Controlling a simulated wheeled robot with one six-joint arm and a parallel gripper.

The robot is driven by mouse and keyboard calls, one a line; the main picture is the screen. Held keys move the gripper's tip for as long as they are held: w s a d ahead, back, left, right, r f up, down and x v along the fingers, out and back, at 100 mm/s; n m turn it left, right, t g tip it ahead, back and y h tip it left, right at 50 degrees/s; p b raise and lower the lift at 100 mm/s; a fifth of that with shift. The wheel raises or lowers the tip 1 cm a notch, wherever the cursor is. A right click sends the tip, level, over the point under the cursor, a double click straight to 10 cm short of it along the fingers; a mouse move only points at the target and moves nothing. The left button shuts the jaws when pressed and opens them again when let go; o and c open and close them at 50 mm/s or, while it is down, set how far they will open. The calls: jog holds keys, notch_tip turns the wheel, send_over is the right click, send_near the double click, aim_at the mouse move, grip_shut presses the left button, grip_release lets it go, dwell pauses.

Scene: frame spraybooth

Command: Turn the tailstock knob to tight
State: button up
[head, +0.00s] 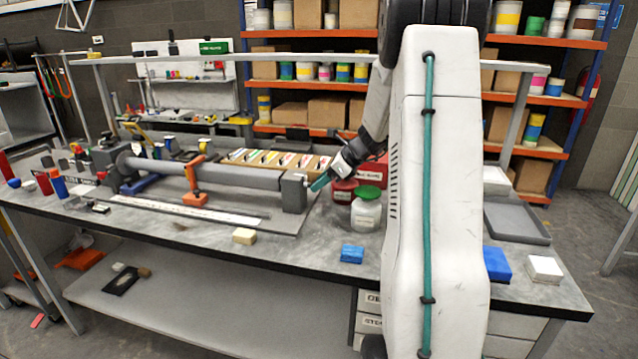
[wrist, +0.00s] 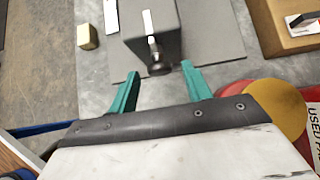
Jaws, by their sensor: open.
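The tailstock (head: 293,192) is a dark grey block at the right end of a long grey tube on the bench. In the wrist view the tailstock (wrist: 170,22) is at the top middle. Its knob (wrist: 158,66) is a small dark cylinder sticking out towards me, with a pale strip on the block just above it. My gripper (wrist: 158,73) has teal fingers, spread apart with the knob's end between the fingertips and clear space on both sides. In the head view my gripper (head: 318,183) is just right of the tailstock; the knob is hard to make out there.
A white jar with a green lid (head: 367,206) and red tins (head: 343,190) stand close right of the tailstock. A yellow block (head: 244,236) and a blue block (head: 352,254) lie near the front edge. A cardboard box (head: 275,160) is behind the tube.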

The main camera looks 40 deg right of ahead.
jog(key=v, duration=0.6)
jog(key=shift+s+d+r, duration=0.15)
jog(key=shift+r, duration=0.1)
dwell(0.3)
jog(key=s+a+r+n+g+h, duration=0.1)
jog(key=s+a+n+g, duration=0.1)
jog(key=s+a+n, duration=0.6)
jog(key=s+a+r+n+g+h, duration=0.2)
jog(key=s+a+n, duration=0.7)
jog(key=a, duration=0.7)
jog(key=s+a+r+n+g+h, duration=0.1)
jog(key=s+a+r+n+g, duration=0.1)
jog(key=s+a+n, duration=0.7)
jog(key=shift+s+a+n+h, duration=0.25)
jog(key=shift+a+n+h, duration=0.05)
jog(key=shift+a+n, duration=1.55)
